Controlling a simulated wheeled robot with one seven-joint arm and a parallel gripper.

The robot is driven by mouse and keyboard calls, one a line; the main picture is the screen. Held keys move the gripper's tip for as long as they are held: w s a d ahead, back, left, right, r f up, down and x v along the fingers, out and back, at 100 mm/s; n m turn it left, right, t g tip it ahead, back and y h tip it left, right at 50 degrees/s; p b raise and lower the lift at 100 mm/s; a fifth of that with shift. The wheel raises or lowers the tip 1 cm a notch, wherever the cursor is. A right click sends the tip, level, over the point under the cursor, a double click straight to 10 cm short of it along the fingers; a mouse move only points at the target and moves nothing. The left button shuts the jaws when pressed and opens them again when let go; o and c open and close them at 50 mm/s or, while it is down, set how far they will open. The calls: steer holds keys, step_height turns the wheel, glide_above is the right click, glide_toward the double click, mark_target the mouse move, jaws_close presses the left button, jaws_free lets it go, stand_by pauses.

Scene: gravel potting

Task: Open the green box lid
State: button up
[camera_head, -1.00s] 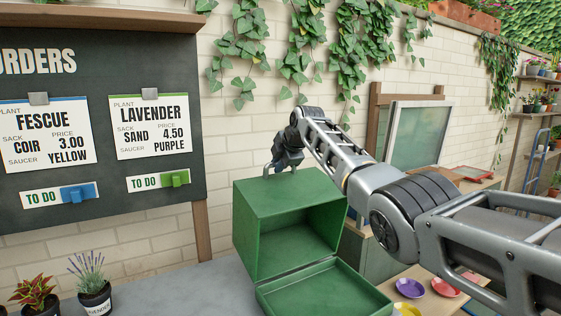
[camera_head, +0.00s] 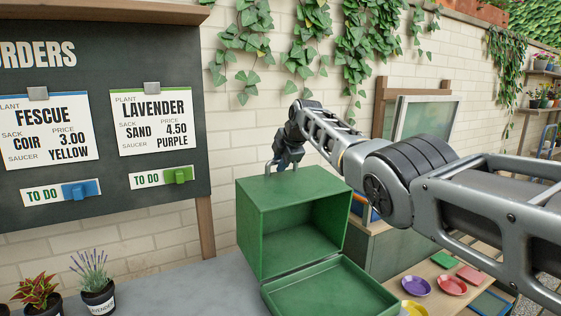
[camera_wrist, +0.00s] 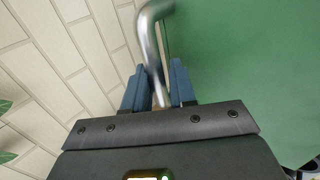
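The green box (camera_head: 292,205) stands on the grey counter, with its deep half upright and its hollow side facing me. Its shallow half (camera_head: 330,296) lies flat in front, joined along the lower edge, so the box stands open. A metal handle (camera_head: 268,168) is on the deep half's far upper edge; it also shows in the wrist view (camera_wrist: 150,35). My gripper (camera_head: 283,163) is at this handle. In the wrist view its blue fingers (camera_wrist: 159,80) are on either side of the handle bar, with a visible gap, so it looks open around the bar.
An order board (camera_head: 100,110) hangs at left. Potted plants (camera_head: 97,285) stand on the counter below it. A lower wooden table with purple (camera_head: 417,285) and red (camera_head: 452,284) saucers is at right. A brick wall with ivy is close behind the box.

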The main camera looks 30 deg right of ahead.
steer(key=shift+o, duration=1.4)
steer(key=shift+s+f, duration=0.1)
steer(key=shift+f, duration=0.3)
steer(key=shift+o, duration=0.3)
steer(key=shift+r, duration=0.15)
steer(key=shift+r, duration=0.2)
steer(key=shift+r, duration=0.1)
steer(key=b+v, duration=0.1)
steer(key=v, duration=0.6)
steer(key=shift+s+r, duration=0.15)
steer(key=shift+s, duration=0.05)
steer(key=shift+o, duration=0.2)
